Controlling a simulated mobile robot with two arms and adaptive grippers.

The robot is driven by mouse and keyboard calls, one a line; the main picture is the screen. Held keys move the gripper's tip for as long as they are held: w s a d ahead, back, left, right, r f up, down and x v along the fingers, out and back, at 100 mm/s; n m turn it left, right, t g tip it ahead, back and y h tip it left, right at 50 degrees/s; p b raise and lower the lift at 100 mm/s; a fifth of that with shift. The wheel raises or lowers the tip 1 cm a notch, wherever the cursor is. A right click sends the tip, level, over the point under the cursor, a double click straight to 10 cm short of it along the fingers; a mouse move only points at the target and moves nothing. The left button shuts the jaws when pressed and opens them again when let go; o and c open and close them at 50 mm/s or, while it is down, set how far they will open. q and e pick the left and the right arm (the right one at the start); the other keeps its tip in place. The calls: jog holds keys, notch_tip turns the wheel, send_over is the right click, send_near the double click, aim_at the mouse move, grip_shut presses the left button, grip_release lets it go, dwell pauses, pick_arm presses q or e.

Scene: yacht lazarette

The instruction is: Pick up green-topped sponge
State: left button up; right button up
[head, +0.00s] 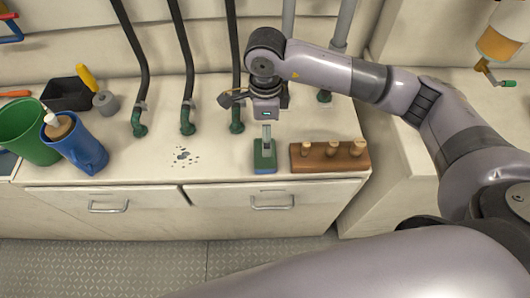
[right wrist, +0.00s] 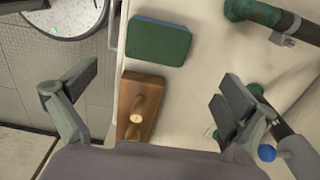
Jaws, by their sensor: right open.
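The green-topped sponge (head: 265,157) lies on the pale counter near its front edge, with a blue layer showing under the green. In the right wrist view the sponge (right wrist: 158,42) is beyond my fingertips, and nothing is between the fingers. My right gripper (head: 266,134) is above the sponge in the head view, pointing down. Its two fingers (right wrist: 160,90) are spread wide in the right wrist view. My left gripper is in neither view.
A wooden block with pegs (head: 330,158) stands just right of the sponge. Dark hoses with green fittings (head: 237,127) rise behind it. A green bucket (head: 28,132) and blue jug (head: 77,145) stand at far left.

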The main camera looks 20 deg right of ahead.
notch_tip(320, 180, down, 5)
jog(key=shift+f+p, duration=0.1)
jog(key=shift+p, duration=0.2)
jog(key=f, duration=0.2)
jog(key=f+p, duration=0.1)
jog(key=f, duration=0.1)
jog(key=shift+s+a+f, duration=0.15)
jog(key=shift+s+f, duration=0.05)
jog(key=shift+f, duration=0.45)
jog(key=c, duration=0.7)
jog(key=shift+c, duration=0.2)
jog(key=shift+r, duration=0.1)
notch_tip(320, 180, up, 20)
jog(key=b, duration=0.2)
